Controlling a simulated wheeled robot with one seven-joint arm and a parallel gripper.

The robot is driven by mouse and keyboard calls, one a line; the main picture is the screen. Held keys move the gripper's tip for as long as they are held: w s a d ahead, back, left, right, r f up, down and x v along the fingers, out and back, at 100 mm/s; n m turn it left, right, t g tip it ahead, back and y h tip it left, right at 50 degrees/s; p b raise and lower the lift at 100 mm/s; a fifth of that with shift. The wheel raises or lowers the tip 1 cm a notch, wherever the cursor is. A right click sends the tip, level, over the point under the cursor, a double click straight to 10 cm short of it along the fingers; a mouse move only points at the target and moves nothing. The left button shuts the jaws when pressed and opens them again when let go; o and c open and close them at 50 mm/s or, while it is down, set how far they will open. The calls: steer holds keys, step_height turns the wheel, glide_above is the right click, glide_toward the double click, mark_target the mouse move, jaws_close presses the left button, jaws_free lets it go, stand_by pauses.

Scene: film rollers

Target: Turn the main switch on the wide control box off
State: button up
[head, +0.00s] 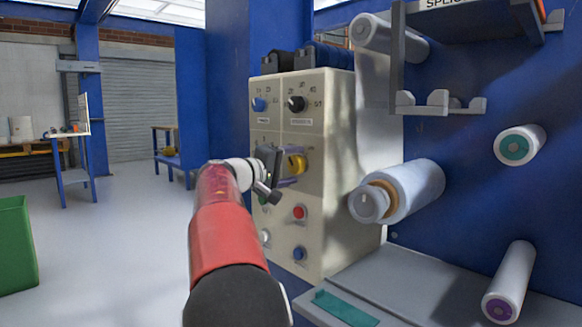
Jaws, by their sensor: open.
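The cream control box (336,215) stands in the middle of the head view, with knobs and buttons on its front face. The gripper hides part of the panel around the knob. Whether the fingers touch the knob or reach around it cannot be told.
Above are a blue knob (259,104) and a black knob (296,103). Below are a red button (299,213) and a lower blue knob (299,253). Film rolls (405,190) project on the right above a grey shelf (400,285). A green bin (15,245) stands left; floor between is clear.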

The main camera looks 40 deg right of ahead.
steer(key=a, duration=0.7)
steer(key=shift+s+a+b, duration=0.3)
steer(key=shift+a, duration=0.05)
